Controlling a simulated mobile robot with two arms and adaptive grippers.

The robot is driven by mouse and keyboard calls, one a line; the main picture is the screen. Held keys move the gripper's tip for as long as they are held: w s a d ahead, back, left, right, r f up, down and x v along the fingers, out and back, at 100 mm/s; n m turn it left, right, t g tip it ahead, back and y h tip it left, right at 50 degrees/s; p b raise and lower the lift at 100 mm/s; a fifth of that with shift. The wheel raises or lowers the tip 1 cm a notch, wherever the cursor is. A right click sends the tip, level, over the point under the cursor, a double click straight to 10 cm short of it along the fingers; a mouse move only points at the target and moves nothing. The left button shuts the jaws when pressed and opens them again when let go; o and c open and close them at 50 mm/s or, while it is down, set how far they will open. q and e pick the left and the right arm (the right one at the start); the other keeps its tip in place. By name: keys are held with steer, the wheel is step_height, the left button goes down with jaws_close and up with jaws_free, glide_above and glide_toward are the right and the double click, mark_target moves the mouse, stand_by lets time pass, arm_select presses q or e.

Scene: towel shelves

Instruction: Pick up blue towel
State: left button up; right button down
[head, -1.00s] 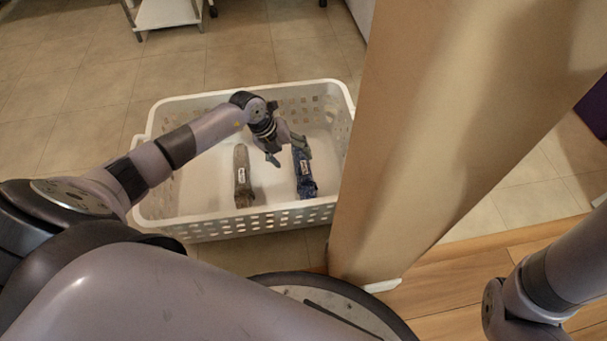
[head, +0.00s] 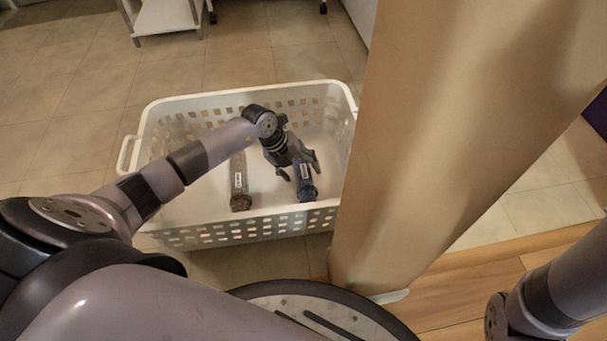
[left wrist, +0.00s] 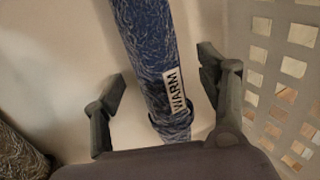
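The blue towel (head: 306,185) is rolled up and lies in the white basket (head: 185,231), on its right side. In the left wrist view the blue towel (left wrist: 150,55) runs between my open fingers and shows a white "WARM" label. My left gripper (head: 299,172) is open and reaches down into the basket over the towel, one finger to each side. The left wrist view shows the fingers (left wrist: 162,98) apart from the towel. The gripper hides part of the towel in the head view. Only a part of my right arm shows, at the lower right; its gripper is out of view.
A grey-brown rolled towel (head: 240,180) lies to the left in the basket; its edge shows in the left wrist view (left wrist: 18,150). The perforated basket wall (left wrist: 280,85) is close on the right. A tall tan panel (head: 440,150) stands right of the basket.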

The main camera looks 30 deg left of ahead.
arm_select(q)
jaws_close()
stand_by(0.7)
